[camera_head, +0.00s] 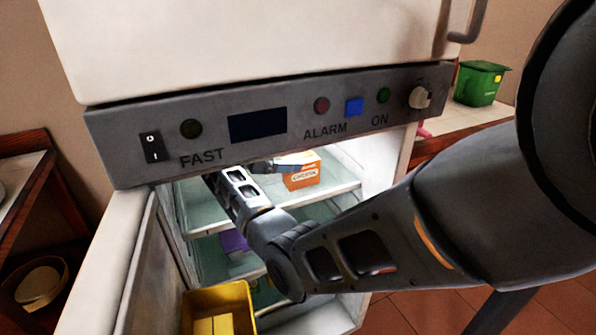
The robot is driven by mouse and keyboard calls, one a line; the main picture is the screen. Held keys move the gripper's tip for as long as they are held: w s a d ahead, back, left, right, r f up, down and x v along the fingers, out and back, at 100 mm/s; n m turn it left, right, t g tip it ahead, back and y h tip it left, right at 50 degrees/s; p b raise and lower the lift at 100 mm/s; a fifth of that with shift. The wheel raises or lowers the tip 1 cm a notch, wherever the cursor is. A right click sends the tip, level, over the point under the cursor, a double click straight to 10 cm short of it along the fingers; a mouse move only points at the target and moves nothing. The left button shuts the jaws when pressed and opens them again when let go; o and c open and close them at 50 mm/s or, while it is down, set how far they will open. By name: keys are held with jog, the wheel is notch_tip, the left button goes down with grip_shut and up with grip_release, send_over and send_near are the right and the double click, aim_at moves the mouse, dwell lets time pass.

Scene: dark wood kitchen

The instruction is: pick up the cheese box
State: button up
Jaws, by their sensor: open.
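An orange and white box (302,175), which looks like the cheese box from its blurry label, stands on the upper shelf (335,190) inside the open fridge. My arm reaches into the fridge from the right. My gripper (288,166) is open at the left side of the box, just below the control panel. One finger overlaps the top left of the box in the picture. The other finger is hard to make out. I cannot tell whether the gripper touches the box.
The fridge door (135,275) stands open at left. A yellow bin (240,293) is at the bottom, and a purple item (233,241) lies on a lower shelf. The control panel (215,128) overhangs the opening. A green container (479,83) stands on the counter at right.

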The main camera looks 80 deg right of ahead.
aim_at(298, 159)
jog(key=shift+p+x, duration=0.7)
jog(key=shift+x, duration=2)
jog(key=shift+w, duration=0.1)
jog(key=c, duration=1.2)
